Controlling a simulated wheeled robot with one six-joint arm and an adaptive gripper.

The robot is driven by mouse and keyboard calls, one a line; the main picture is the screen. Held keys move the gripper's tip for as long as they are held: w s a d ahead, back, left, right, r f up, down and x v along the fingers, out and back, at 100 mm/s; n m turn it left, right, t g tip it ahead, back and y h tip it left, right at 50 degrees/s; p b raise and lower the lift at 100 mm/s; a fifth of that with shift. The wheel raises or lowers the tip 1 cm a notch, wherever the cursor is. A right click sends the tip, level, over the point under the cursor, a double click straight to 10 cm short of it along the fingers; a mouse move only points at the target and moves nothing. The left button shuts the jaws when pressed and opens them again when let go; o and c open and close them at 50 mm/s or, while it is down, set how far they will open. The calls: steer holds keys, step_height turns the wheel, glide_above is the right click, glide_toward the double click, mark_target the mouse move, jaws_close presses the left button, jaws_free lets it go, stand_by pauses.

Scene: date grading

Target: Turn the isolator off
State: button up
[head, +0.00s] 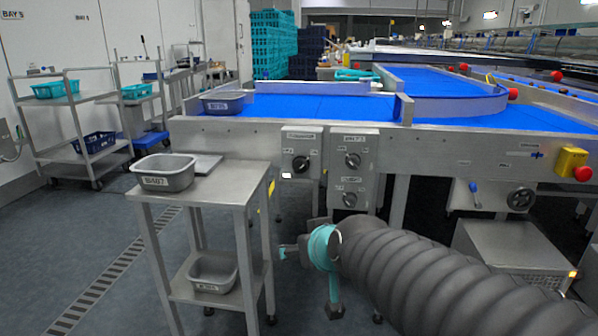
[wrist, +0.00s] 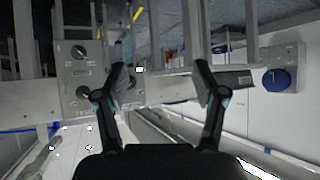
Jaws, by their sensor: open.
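Two grey control boxes hang on the conveyor's front side in the head view. The left box has one dark rotary switch (head: 301,164). The right box has an upper rotary switch (head: 352,160) and a lower one (head: 350,199). Their labels are too small to read, so I cannot tell which is the isolator. My gripper (head: 310,280) is below and in front of the boxes, apart from them. In the wrist view, turned upside down, my gripper (wrist: 161,78) is open and empty. The two-switch box (wrist: 80,75) shows beyond its left finger, which partly hides the single switch.
A steel trolley (head: 240,190) with a grey tub (head: 163,173) stands left of my gripper. Floor shows clear left of the trolley.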

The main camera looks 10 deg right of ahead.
steer(key=w+a+r+t+h+b, duration=0.15)
steer(key=w+t, duration=0.25)
steer(key=w, duration=0.9)
steer(key=m+t+h, duration=0.3)
steer(key=h, duration=0.3)
glide_toward(299, 169)
steer(key=x, duration=1)
steer(key=c, duration=1.1)
steer(key=shift+c, duration=0.2)
